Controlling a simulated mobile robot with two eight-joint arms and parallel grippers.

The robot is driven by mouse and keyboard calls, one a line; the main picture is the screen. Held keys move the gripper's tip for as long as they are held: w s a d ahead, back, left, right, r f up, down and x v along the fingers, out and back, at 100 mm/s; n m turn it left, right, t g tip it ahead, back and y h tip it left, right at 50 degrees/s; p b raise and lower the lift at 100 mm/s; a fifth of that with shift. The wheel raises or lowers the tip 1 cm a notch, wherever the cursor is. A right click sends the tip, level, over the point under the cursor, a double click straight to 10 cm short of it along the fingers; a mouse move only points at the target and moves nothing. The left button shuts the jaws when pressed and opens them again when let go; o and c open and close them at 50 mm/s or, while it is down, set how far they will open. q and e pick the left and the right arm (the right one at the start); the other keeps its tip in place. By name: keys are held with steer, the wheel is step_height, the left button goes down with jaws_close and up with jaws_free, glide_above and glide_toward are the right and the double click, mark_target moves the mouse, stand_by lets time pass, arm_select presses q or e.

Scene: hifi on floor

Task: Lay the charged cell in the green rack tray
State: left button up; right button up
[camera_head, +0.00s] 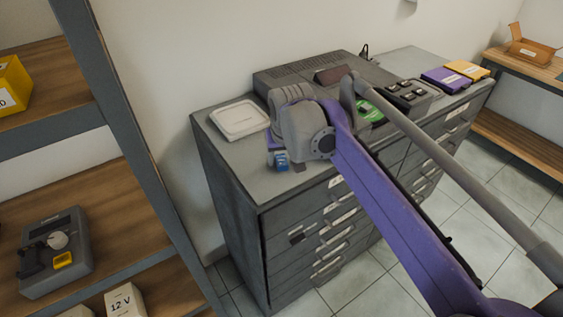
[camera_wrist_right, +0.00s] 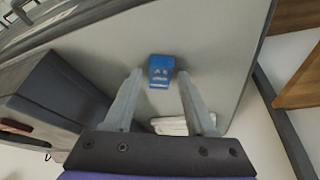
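A small blue block (camera_head: 281,161), which looks like a cell, stands on the grey cabinet top near its front left corner. It also shows in the right wrist view (camera_wrist_right: 160,71). My right gripper (camera_head: 285,154) is over it, partly hidden by its own wrist. In the wrist view its two fingers are open, one on each side of the blue cell, with gaps between. A green piece (camera_head: 369,111), possibly the green rack tray, lies further right, largely hidden behind my right arm. No charge mark is readable. My left gripper is not in view.
A white tray (camera_head: 240,119) lies left of the gripper. A large grey unit (camera_head: 320,72) stands at the back, with a dark rack (camera_head: 411,94) to its right. Purple (camera_head: 445,79) and yellow (camera_head: 467,70) flat cases lie at the far right end. Shelving stands left.

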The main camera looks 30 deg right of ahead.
jaws_close()
